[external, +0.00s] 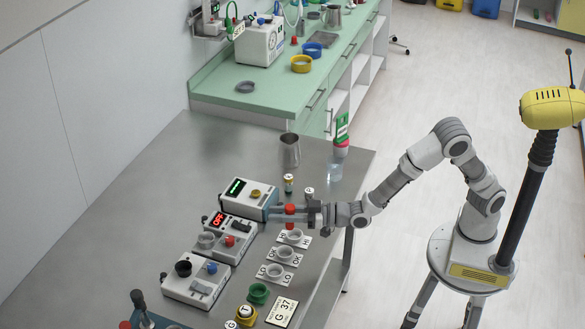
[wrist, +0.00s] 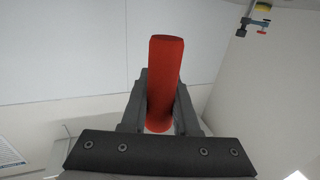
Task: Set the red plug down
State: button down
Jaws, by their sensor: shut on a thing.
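The red plug (external: 290,209) is between the fingers of my gripper (external: 281,214), which is shut on it. It also shows in the wrist view (wrist: 165,75) as a long red cylinder, gripped around its lower part by the grey fingers (wrist: 160,105). In the external view the plug looks roughly upright, just behind the grey ring holder marked HI (external: 294,238). Whether its lower end touches anything cannot be told. My gripper reaches in from the right, low over the steel table (external: 200,150).
Left of my gripper stands a white box with a green display (external: 248,198); a box reading OFF (external: 224,235) is in front of it. Holders OK (external: 284,255) and LO (external: 275,272) line up nearer. A small bottle (external: 289,184) and metal jug (external: 290,152) stand behind.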

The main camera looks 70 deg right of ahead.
jog(key=d+r+m+t+h+p, duration=0.15)
jog(key=d+r+h+p, duration=0.35)
jog(key=d, duration=1.1)
jog(key=d+r+m+g+h+p, duration=0.1)
jog(key=d+r+m+p, duration=0.4)
jog(key=d, duration=1.2)
jog(key=s+f+n+p, duration=0.1)
jog(key=s+f, duration=0.2)
jog(key=f, duration=0.4)
jog(key=s+f+n+p, duration=0.1)
jog(key=s+f, duration=0.2)
jog(key=f, duration=0.5)
jog(key=shift+s, duration=0.2)
jog(key=shift+t, duration=0.25)
jog(key=shift+d, duration=0.2)
jog(key=shift+a, duration=0.1)
